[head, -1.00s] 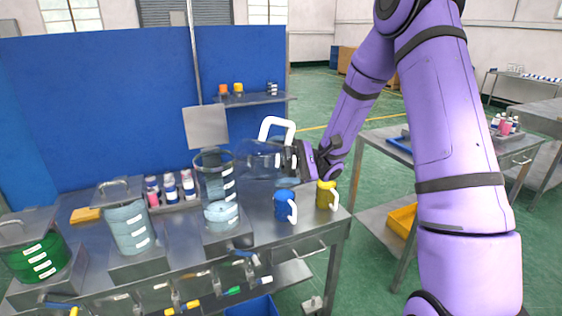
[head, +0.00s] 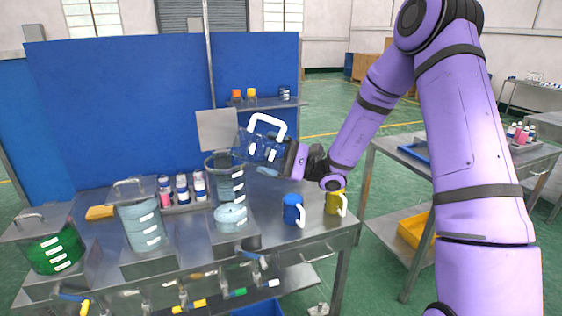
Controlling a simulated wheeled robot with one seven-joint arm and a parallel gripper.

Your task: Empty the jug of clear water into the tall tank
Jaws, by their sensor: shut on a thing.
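My gripper (head: 287,156) is shut on the clear jug (head: 256,146), which has a white handle (head: 268,122) on its upper side. The jug is tipped over toward the left, its far end above the rim of the tall tank (head: 224,172). The tank is a clear cylinder with white marks and pale bluish liquid (head: 230,217) low in it. Its square metal lid (head: 217,128) stands raised behind the opening. I cannot tell how much water is in the jug, and no stream shows clearly.
A tank of pale liquid (head: 143,226) and a tank of green liquid (head: 50,247) stand to the left, lids on. A blue mug (head: 293,209) and a yellow mug (head: 334,202) stand at the bench's right end. Small bottles (head: 182,187) stand behind. A shelf (head: 262,104) is on the blue panel.

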